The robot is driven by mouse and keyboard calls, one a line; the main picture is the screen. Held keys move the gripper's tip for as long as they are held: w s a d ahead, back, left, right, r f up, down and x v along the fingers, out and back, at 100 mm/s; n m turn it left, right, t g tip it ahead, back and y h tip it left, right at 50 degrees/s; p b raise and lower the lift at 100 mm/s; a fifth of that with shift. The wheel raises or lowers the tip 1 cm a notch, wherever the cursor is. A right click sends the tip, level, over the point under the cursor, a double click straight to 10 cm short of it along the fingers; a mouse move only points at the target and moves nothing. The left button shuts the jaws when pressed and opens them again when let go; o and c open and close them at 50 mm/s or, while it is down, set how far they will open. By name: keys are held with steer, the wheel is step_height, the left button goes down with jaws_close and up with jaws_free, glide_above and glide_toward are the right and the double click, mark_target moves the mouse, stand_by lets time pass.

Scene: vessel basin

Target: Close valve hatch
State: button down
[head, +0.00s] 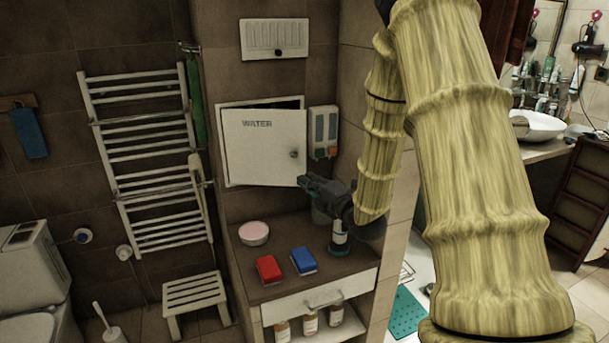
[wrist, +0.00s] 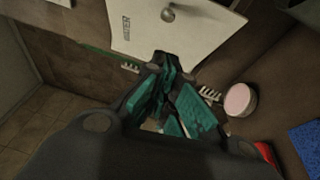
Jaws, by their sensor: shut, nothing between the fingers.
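The valve hatch (head: 262,148) is a white panel marked WATER, set in the tiled wall, with a round knob (head: 294,154) near its right edge. It stands ajar: a dark gap shows along its top. In the wrist view the hatch (wrist: 150,28) is at the top, with its knob (wrist: 168,13). My gripper (head: 303,181) is just below the knob, by the lower right corner of the hatch. It is shut and empty; the wrist view shows its teal-padded fingers (wrist: 168,66) together. I cannot tell whether it touches the hatch.
A dispenser (head: 323,132) hangs right of the hatch. On the counter (head: 283,227) below are a pink round dish (head: 254,233), a red sponge (head: 268,269), a blue sponge (head: 303,261) and a bottle (head: 339,237) under my gripper. A towel rack (head: 150,160) is at left.

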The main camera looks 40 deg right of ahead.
steer(key=w+d+p, duration=0.2)
steer(key=w+p, duration=0.3)
steer(key=w, duration=0.6)
steer(key=shift+w+d+r+p, duration=0.25)
steer(key=shift+w+r+p, duration=0.05)
steer(key=shift+r+p, duration=0.05)
steer(key=shift+w, duration=0.1)
